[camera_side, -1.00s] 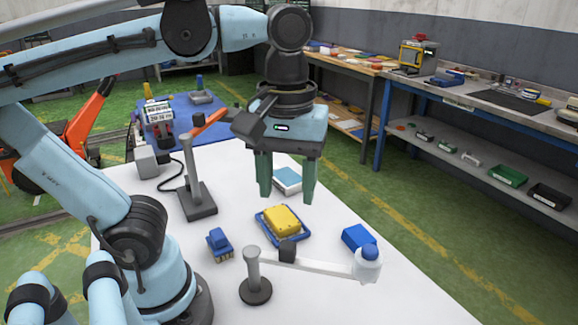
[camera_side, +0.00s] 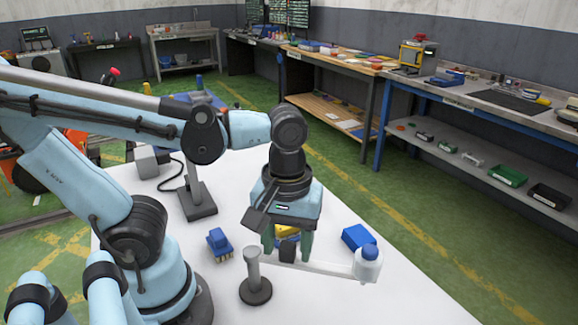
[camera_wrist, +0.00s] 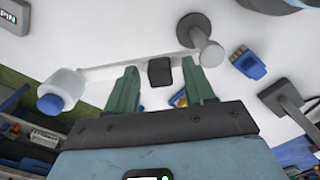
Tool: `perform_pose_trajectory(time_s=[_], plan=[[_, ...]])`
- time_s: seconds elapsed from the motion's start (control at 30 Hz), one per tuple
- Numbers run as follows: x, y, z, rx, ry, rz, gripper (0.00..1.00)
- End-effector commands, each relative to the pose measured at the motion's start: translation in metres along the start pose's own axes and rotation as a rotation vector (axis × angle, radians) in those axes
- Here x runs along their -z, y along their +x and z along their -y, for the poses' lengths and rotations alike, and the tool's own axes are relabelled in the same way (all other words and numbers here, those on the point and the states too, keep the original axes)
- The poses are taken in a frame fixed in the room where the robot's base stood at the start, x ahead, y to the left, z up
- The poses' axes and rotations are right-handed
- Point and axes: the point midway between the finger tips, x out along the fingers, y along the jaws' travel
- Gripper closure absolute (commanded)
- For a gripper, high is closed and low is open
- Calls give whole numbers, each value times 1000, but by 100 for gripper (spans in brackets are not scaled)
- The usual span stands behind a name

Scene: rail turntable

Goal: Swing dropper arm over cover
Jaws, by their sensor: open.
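The dropper arm (camera_side: 325,268) is a pale bar running from a grey post on a round dark base (camera_side: 256,291) to a white bottle with a blue cap (camera_side: 368,252). A black block (camera_side: 287,251) stands on the bar; in the wrist view this block (camera_wrist: 160,71) lies between my fingers with gaps on both sides. My gripper (camera_side: 287,256) is open, pointing down, its fingers at the bar's height. Behind it, a yellow block (camera_side: 287,231) is mostly hidden, and its blue tray (camera_wrist: 178,98) shows only as a sliver. I cannot tell which piece is the cover.
A small blue part with pins (camera_side: 219,244) lies left of my gripper. A blue block (camera_side: 358,237) lies behind the bottle. A dark-based stand (camera_side: 198,203) rises at the back left. The white table (camera_side: 400,295) is clear at the front right.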

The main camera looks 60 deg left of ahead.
Motion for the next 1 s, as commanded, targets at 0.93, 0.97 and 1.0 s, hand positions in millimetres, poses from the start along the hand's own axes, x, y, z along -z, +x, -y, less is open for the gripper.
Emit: perform_pose_trajectory(time_s=[0.93,0.97,1.0], plan=[[0,4,0,0,0,0,100],[0,4,0,-1,0,0,100],[0,4,0,-1,-2,0,100]])
